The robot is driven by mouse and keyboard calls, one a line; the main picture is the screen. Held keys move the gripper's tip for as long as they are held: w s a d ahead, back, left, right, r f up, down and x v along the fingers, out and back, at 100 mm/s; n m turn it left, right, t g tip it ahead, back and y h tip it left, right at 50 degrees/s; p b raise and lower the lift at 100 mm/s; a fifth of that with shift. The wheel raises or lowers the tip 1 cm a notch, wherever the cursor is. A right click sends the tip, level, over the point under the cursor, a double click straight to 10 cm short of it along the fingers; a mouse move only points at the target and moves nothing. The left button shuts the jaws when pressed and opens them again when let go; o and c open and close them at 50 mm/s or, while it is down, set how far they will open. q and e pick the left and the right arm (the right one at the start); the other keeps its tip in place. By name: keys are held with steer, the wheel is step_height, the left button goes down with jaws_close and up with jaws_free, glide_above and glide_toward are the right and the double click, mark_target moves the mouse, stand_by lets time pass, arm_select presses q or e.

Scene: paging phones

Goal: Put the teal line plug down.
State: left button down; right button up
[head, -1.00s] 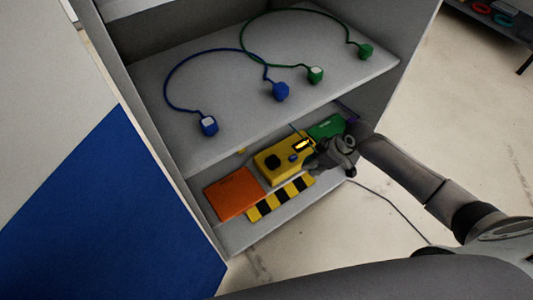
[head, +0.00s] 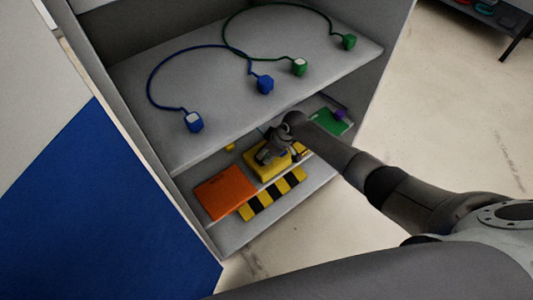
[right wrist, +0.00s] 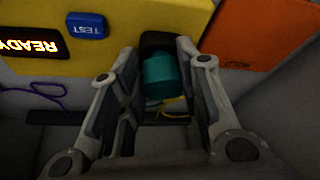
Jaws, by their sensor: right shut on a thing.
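The teal line plug (right wrist: 160,75) shows in the right wrist view between the two fingers of my right gripper (right wrist: 160,82), which is shut on it. Its upper end is at the dark socket (right wrist: 157,41) in the yellow box (right wrist: 130,15); I cannot tell whether it is inside or only in front. In the head view my right gripper (head: 270,153) is over the yellow box (head: 258,172) on the lower shelf and hides the plug and much of the box top. My left gripper is not in view.
An orange box (head: 225,190) lies left of the yellow one, a green box (head: 333,122) with a purple plug (head: 341,114) right. A striped strip (head: 270,198) lies in front. The upper shelf (head: 215,85) above holds blue and green corded plugs. A purple cord (right wrist: 45,95) hangs near.

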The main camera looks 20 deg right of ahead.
steer(key=shift+w+a+f, duration=0.2)
steer(key=shift+w+f, duration=0.05)
steer(key=shift+f, duration=0.25)
steer(key=o, duration=1)
steer(key=shift+r, duration=0.15)
